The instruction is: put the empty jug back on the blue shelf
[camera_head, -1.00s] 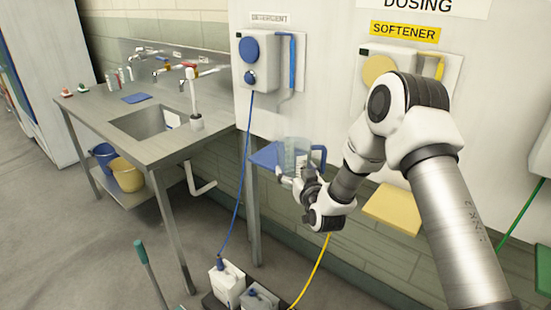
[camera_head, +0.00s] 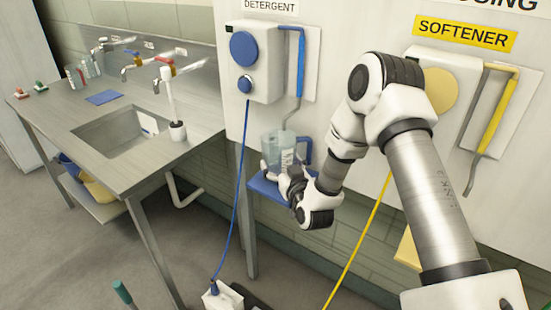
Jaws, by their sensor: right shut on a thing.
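The clear jug (camera_head: 277,147) with a blue handle stands upright below the detergent dispenser's spout. It looks empty. My right gripper (camera_head: 284,176) is shut on its lower part from the near right side. The small blue shelf (camera_head: 262,187) is on the wall right under the jug and gripper. The jug's base is hidden behind the fingers, so I cannot tell whether it touches the shelf. My left gripper is out of view.
The detergent dispenser (camera_head: 253,62) with its blue hose is above the shelf. The softener dispenser (camera_head: 432,92) and a yellow shelf (camera_head: 404,248) are to the right, partly behind my arm. A steel sink bench (camera_head: 75,126) stands left. A white canister (camera_head: 222,296) is on the floor.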

